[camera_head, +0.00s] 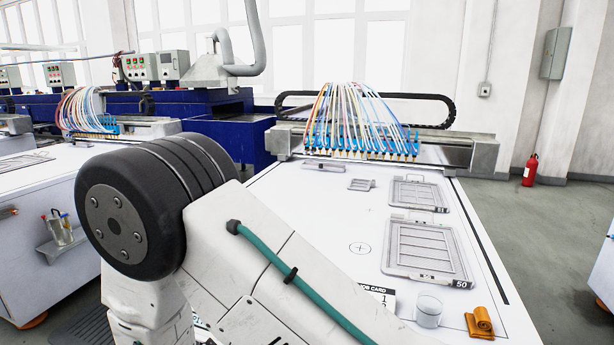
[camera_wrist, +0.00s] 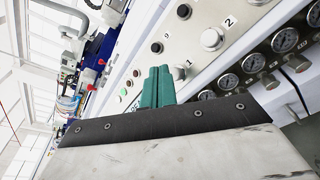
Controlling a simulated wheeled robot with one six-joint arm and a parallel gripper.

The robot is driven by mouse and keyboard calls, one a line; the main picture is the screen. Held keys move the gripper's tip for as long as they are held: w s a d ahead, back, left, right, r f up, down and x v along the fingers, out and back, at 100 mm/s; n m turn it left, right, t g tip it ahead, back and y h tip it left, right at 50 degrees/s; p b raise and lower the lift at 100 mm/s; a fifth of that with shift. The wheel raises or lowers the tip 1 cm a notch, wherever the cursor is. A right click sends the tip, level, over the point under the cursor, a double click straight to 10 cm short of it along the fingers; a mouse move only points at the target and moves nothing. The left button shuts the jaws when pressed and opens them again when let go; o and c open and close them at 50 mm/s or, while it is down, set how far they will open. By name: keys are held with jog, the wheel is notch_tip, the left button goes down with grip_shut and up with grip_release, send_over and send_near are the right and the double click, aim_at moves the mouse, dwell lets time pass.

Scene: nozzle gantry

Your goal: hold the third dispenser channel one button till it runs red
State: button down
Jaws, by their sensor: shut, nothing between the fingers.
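In the wrist view, my gripper (camera_wrist: 158,70) has its teal fingers together, with nothing between them. The fingertips are close to a pale panel (camera_wrist: 225,55). A round silver button (camera_wrist: 179,73) beside the label "1" shows just right of the fingers, partly hidden by them. I cannot tell whether they touch it. A larger silver button (camera_wrist: 211,39) sits beside the label "2". In the head view, several nozzles (camera_head: 360,150) with coloured tubes hang on the gantry (camera_head: 455,152) over the white table (camera_head: 300,205). No red flow is visible. The gripper is outside the head view.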

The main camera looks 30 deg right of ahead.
jog(key=shift+s+a+r, duration=0.1)
jog(key=shift+r, duration=0.1)
jog(key=shift+s+a+r, duration=0.3)
jog(key=shift+s+r, duration=0.05)
jog(key=shift+r, duration=0.3)
jog(key=shift+s+a+r, duration=0.3)
jog(key=shift+a+r, duration=0.05)
jog(key=shift+r, duration=0.3)
jog(key=shift+s+a+r, duration=0.3)
jog(key=shift+s+r, duration=0.05)
jog(key=shift+r, duration=0.3)
